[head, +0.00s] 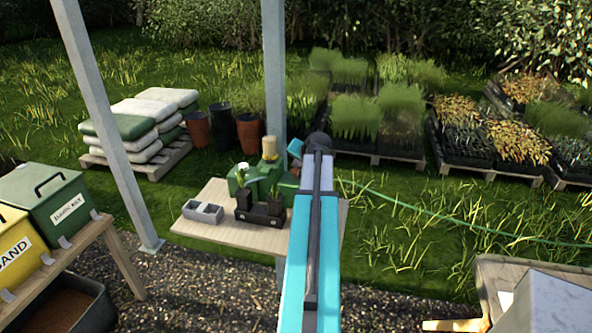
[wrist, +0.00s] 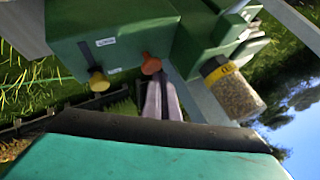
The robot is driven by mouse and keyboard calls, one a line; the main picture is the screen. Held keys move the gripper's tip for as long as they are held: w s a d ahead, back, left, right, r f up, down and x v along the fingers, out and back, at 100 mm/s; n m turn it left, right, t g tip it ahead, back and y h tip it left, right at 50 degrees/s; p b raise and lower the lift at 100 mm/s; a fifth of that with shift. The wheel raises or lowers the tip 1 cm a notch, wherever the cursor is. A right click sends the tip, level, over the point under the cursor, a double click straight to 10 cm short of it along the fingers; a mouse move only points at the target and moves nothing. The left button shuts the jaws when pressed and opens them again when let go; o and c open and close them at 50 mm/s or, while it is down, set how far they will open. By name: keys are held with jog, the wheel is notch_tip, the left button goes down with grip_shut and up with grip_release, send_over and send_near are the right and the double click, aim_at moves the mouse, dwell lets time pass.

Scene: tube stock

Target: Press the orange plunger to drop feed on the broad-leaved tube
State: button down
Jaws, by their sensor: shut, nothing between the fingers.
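The green feed dispenser (head: 240,182) stands on the small table, partly behind my arm. In the wrist view its green body (wrist: 115,35) carries an orange plunger (wrist: 150,65) and a yellow plunger (wrist: 97,80). My gripper (wrist: 156,80) is shut and empty, its fingertips right at the orange plunger; I cannot tell whether they touch it. Two dark tubes with plants, a left one (head: 243,197) and a right one (head: 275,206), stand in a black holder (head: 259,219) before the dispenser. Their leaves are too small to tell apart. The orange plunger is hidden in the head view.
A clear feed jar with a yellow band (wrist: 238,95) is on the dispenser. A grey divided tray (head: 203,212) sits left of the holder on the wooden table (head: 225,234). A grey post (head: 274,80) rises behind the table.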

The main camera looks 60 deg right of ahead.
jog(key=shift+f+b, duration=0.5)
jog(key=shift+f, duration=0.35)
dwell(1.2)
jog(key=shift+r, duration=0.1)
dwell(0.4)
jog(key=shift+r+p, duration=0.65)
jog(key=shift+r, duration=0.5)
jog(key=shift+r+p, duration=1.35)
jog(key=shift+r, duration=1.1)
